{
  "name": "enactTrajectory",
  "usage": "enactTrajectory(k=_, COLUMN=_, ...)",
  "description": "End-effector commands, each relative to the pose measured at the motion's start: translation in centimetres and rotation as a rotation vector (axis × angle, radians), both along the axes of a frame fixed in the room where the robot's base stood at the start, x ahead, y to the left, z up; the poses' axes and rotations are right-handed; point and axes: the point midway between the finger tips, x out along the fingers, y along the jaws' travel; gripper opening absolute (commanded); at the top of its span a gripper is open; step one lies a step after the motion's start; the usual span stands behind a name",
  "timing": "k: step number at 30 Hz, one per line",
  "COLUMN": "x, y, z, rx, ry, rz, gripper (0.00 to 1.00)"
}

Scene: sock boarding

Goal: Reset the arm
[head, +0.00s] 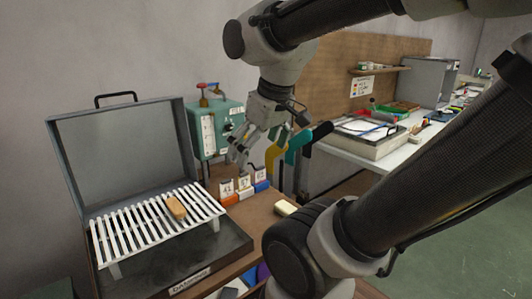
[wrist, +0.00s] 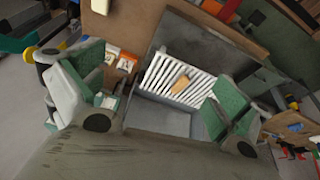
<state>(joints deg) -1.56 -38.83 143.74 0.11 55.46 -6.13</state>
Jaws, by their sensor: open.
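My gripper (head: 240,146) hangs from my arm near the middle of the head view, in the air in front of the teal box and apart from everything. It is open and empty. In the wrist view its two green-padded fingers (wrist: 160,105) stand wide apart. Below it, in the wrist view, is a white slatted rack (wrist: 158,75) with a tan block (wrist: 180,84) on it. In the head view the rack (head: 130,238) sits in an open grey case, and the block (head: 176,207) lies on its slats.
The open case lid (head: 125,150) stands up at the left. A teal box with a gauge (head: 230,118) is behind my gripper. Several small labelled boxes (head: 244,186) and a cream block (head: 286,208) are on the wooden bench. A white table (head: 350,155) with trays stands at the right.

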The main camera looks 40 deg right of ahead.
Motion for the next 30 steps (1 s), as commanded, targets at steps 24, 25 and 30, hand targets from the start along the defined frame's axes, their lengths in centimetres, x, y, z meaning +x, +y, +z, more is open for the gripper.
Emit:
enactTrajectory(k=24, x=-2.1, y=-0.6, z=-0.3, rx=0.039, ry=-0.032, rz=-0.131, gripper=1.00)
enactTrajectory(k=25, x=-2.1, y=-0.6, z=-0.3, rx=0.039, ry=-0.032, rz=-0.131, gripper=1.00)
enactTrajectory(k=30, x=-2.1, y=-0.6, z=-0.3, rx=0.039, ry=-0.032, rz=-0.131, gripper=1.00)
